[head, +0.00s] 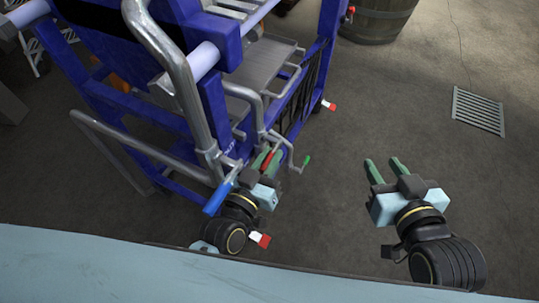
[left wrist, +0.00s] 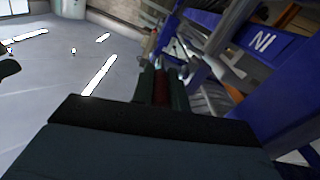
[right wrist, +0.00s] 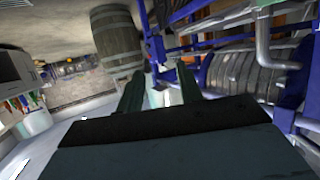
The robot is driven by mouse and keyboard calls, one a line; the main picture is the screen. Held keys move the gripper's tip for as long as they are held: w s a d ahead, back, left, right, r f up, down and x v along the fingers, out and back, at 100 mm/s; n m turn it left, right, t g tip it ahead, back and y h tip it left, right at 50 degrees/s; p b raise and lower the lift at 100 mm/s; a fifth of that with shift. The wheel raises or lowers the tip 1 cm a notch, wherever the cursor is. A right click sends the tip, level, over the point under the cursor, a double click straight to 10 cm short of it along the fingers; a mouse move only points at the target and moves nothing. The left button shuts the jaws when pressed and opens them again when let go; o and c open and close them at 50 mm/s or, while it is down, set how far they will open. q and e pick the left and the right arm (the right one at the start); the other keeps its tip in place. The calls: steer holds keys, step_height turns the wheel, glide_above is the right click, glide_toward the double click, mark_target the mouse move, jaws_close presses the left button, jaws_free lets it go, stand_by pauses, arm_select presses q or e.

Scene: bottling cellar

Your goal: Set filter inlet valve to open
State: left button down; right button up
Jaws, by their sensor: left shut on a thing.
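The filter (head: 215,60) is a blue-framed machine with steel pipes at the upper left of the head view. Several coloured valve handles sit low on its near side: a blue handle (head: 218,197), a red handle (head: 267,160) and a green-tipped handle (head: 306,160). No label shows which one is the inlet valve. My left gripper (head: 266,163) is shut on the red handle, which also shows between the fingers in the left wrist view (left wrist: 160,88). My right gripper (head: 384,165) is open and empty above the floor, right of the filter. The fingers partly hide the red handle.
Red-and-white ended parts (head: 328,105) stick out from the frame. A wooden barrel (head: 378,20) stands at the back, and a floor drain grate (head: 478,111) lies at the right. The floor between filter and grate is clear. A pale blue surface (head: 200,268) crosses the bottom.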

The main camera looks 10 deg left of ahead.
arm_select(q)
steer(key=shift+r+p, duration=0.3)
steer(key=shift+p, duration=0.6)
steer(key=p, duration=0.2)
steer(key=g+p, duration=0.1)
steer(key=shift+w+r+y+p, duration=0.1)
steer(key=shift+r+y+p, duration=0.2)
steer(key=shift+p, duration=0.05)
steer(key=g+p, duration=0.1)
steer(key=p, duration=0.3)
steer(key=shift+r+g, duration=0.15)
steer(key=shift+g, duration=0.15)
arm_select(e)
steer(key=s+d+f+g+h, duration=0.1)
steer(key=s+d+f+g, duration=0.2)
steer(key=f, duration=0.5)
steer(key=s+d+f+g+h, duration=0.2)
steer(key=s+d+f+g, duration=0.2)
steer(key=f, duration=0.4)
steer(key=s+d+f+g+h, duration=0.1)
steer(key=s+d+f+g, duration=0.3)
steer(key=f, duration=0.4)
steer(key=s+d, duration=0.1)
steer(key=s, duration=0.1)
steer(key=shift+s+d+f+m, duration=0.15)
steer(key=shift+s+f+m, duration=0.05)
steer(key=shift+s+m, duration=0.1)
